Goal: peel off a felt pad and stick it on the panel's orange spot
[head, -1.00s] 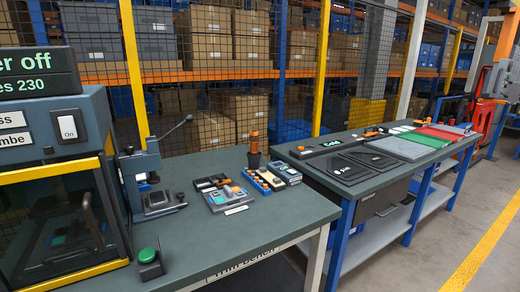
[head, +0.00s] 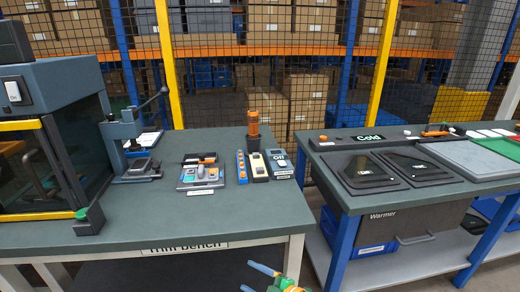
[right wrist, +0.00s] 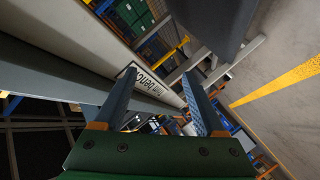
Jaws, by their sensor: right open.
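My right gripper (head: 250,277) shows at the lower edge of the head view, in front of the trim bench and below its top. In the right wrist view its two fingers (right wrist: 158,82) stand apart with nothing between them. My left gripper is not in view. A small tray of parts (head: 202,176) lies mid-bench, with a dark piece with orange (head: 199,158) behind it. I cannot tell which thing is the felt pad or the panel with the orange spot; they are too small or out of sight.
The trim bench (head: 150,215) has a clear front strip. A lever press (head: 135,150) and a yellow-framed cabinet (head: 40,165) stand left. An orange-topped holder (head: 253,125) stands at the back. The warmer bench with dark plates (head: 365,172) is right, past a gap.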

